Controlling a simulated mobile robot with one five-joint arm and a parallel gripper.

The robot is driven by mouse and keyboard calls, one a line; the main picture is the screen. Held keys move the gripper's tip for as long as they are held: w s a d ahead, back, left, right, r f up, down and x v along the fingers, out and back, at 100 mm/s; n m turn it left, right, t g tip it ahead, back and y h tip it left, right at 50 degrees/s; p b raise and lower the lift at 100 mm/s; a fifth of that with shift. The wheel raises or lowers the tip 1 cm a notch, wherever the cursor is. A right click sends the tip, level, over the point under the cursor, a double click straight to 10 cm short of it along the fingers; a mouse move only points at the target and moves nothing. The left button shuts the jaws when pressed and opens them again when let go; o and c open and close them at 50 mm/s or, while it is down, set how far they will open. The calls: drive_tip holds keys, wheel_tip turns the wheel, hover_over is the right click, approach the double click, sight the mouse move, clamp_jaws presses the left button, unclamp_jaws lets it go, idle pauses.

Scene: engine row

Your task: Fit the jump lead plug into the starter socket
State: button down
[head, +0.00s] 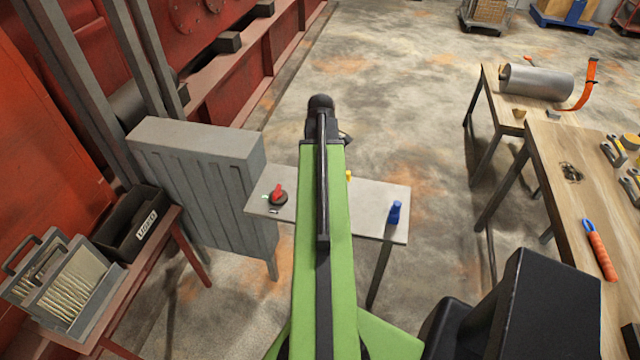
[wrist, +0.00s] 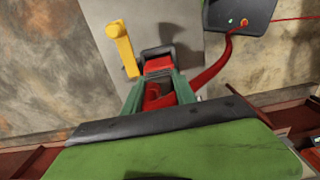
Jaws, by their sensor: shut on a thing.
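My gripper (wrist: 160,85) shows in the wrist view, its green fingers shut around a red plug (wrist: 158,65). A red cable (wrist: 213,72) beside it curves up to a dark box. The plug's far end looks dark and lies over a grey surface; I cannot tell whether it touches anything. The starter socket cannot be made out for certain in either view. In the head view my green arm hides the gripper and part of the grey table (head: 375,236).
A yellow upright piece (wrist: 123,48) stands left of the plug. The dark box (wrist: 240,14) has red and green spots. On the grey table are a red rotary switch (head: 278,195) and a blue piece (head: 394,213). A grey ribbed cabinet (head: 200,180) stands left; wooden benches (head: 560,190) stand right.

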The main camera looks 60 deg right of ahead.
wheel_tip(320, 180, down, 4)
drive_tip(key=b, duration=0.4)
drive_tip(key=shift+f, duration=0.2)
drive_tip(key=shift+s+r, duration=0.1)
drive_tip(key=shift+r, duration=0.15)
drive_tip(key=shift+f, duration=0.15)
drive_tip(key=c, duration=1.3)
unclamp_jaws()
wheel_tip(320, 180, up, 12)
drive_tip(key=p, duration=1.2)
drive_tip(key=shift+r, duration=0.25)
drive_tip(key=shift+f, duration=0.1)
